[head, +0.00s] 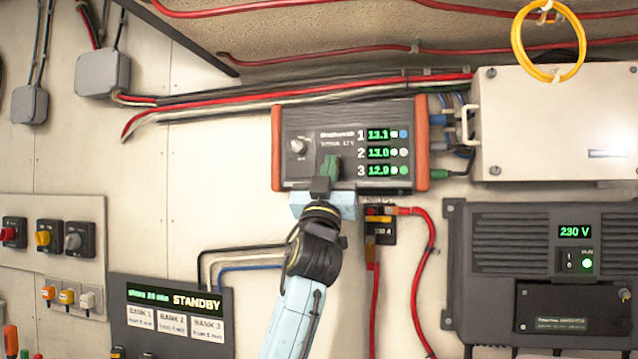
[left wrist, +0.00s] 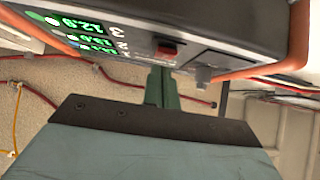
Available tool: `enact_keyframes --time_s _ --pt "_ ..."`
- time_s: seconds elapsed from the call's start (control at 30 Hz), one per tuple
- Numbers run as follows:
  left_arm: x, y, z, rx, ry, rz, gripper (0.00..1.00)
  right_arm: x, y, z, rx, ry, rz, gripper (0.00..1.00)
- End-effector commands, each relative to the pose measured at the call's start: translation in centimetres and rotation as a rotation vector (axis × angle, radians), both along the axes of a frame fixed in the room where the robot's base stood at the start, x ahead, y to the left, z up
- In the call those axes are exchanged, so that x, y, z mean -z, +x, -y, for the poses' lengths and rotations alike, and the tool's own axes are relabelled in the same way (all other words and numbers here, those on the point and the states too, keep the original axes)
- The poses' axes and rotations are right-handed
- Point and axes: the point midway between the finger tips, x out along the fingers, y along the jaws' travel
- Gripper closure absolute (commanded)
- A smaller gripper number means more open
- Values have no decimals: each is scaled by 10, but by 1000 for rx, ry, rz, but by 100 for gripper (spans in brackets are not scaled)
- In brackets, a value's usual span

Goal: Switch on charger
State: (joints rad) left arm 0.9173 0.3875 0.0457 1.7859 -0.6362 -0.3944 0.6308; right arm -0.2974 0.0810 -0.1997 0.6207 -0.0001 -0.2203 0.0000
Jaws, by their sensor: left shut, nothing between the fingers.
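The charger (head: 345,112) is a dark wall box with orange end caps. Its face has a knob (head: 298,146) and three lit green readouts, 13.1, 13.0 and 12.9. My left gripper (head: 330,163) is in front of the lower middle of its face, with green fingers shut and empty. In the left wrist view the fingers (left wrist: 162,88) point at the charger face (left wrist: 130,25), close to a red rocker switch (left wrist: 167,49). I cannot tell if they touch it. In the head view the fingers hide this switch. The right gripper is out of view.
A fuse holder (head: 380,228) with red cables hangs just below right of the charger. A 230 V inverter (head: 470,240) and white box (head: 545,120) are at right. A STANDBY panel (head: 170,318) and coloured switches (head: 43,238) are at left. Bare wall lies left of the charger.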

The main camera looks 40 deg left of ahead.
Motion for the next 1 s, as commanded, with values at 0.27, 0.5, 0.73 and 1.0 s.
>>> enact_keyframes --time_s 0.27,0.5,0.73,1.0 --pt "16 -32 31 16 1 0 100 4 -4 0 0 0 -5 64" --pt "45 -66 47 15 0 -1 100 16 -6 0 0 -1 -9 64" --pt "57 -83 54 13 0 0 100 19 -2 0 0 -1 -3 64" --pt "57 -84 55 13 -1 -1 100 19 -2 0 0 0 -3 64"
